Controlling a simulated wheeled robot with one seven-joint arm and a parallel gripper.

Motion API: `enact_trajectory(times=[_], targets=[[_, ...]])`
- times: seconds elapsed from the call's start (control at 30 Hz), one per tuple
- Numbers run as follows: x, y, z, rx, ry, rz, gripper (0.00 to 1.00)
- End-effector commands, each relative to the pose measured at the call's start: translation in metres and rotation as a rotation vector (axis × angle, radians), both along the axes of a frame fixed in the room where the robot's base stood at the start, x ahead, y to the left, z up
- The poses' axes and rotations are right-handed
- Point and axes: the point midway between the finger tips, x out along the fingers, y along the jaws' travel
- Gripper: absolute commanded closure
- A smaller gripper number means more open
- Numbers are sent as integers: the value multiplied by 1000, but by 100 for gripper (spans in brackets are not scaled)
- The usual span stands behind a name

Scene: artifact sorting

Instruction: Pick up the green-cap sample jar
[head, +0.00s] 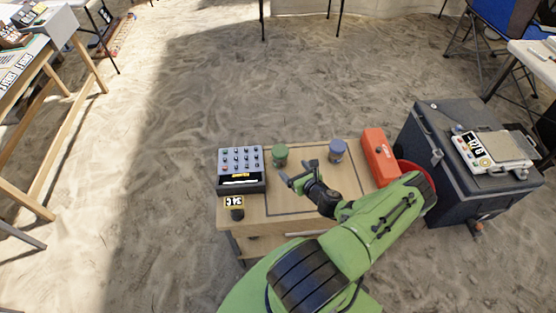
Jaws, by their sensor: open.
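The green-cap sample jar (280,155) stands on a small wooden table (290,231), near its back edge and just right of a grey button box. My gripper (286,180) is at the end of my green arm, over the middle of the table. Its two dark fingers are spread apart with nothing between them. It is in front of the green-cap jar, a little toward the robot, and appears apart from it. A blue-cap jar (337,150) stands to the right, also near the back edge.
An orange-red case (380,156) lies at the right edge. A dark crate (425,150) carrying a device (493,150) stands farther right. Sandy floor lies open behind.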

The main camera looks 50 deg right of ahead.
Motion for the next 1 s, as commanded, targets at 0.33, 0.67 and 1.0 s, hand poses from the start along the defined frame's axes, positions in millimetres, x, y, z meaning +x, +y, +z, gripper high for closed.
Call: enact_trajectory(times=[0.33,0.67,1.0], targets=[[57,-17,-27,-2,0,4,13],[100,-31,-47,-2,2,2,13],[100,-32,-46,0,2,3,36]])
